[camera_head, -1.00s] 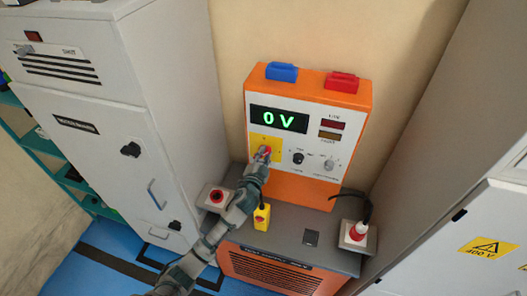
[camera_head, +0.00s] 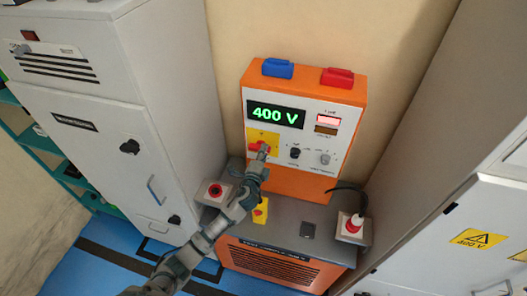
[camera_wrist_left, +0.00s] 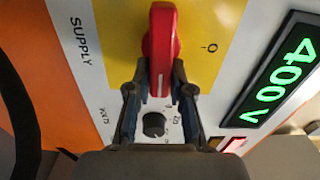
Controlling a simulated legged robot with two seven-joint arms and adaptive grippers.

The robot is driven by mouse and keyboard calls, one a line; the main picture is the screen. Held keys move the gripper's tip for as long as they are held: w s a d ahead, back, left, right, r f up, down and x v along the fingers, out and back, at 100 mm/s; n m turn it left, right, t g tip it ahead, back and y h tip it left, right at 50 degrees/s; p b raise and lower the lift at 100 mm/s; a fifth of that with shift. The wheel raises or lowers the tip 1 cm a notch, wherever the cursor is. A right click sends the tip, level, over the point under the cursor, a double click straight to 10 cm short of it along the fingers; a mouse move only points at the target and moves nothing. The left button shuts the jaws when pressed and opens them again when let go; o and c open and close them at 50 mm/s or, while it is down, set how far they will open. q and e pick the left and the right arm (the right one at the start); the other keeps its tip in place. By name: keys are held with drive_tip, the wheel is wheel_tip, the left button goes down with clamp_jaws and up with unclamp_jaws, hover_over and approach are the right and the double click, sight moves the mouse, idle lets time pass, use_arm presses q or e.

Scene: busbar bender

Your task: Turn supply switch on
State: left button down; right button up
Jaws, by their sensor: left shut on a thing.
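The supply switch is a red rotary handle (camera_wrist_left: 160,40) on a yellow plate (camera_wrist_left: 212,25) marked SUPPLY, on the front of an orange power unit (camera_head: 302,183). In the wrist view the handle stands lengthwise between my fingers. My left gripper (camera_wrist_left: 160,82) is shut on the handle's near end. In the head view my left gripper (camera_head: 262,154) is at the handle and hides part of it. The green display (camera_head: 275,114) above reads 400 V. A small lamp (camera_head: 328,120) beside the display is bright. My right gripper is out of view.
Black (camera_head: 295,153) and grey (camera_head: 324,158) knobs sit right of the switch. Blue (camera_head: 277,68) and red (camera_head: 337,77) connectors top the unit. Grey cabinets flank both sides.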

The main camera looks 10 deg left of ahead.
use_arm(q)
drive_tip(key=shift+s+f+m, duration=0.1)
drive_tip(key=shift+f+m, duration=0.2)
drive_tip(key=shift+f, duration=0.25)
drive_tip(key=c, duration=1.1)
unclamp_jaws()
drive_tip(key=shift+o, duration=0.3)
drive_tip(key=shift+r, duration=0.15)
drive_tip(key=shift+r, duration=0.1)
drive_tip(key=s, duration=1.1)
drive_tip(key=shift+s+a, duration=0.2)
drive_tip(key=shift+s, duration=0.15)
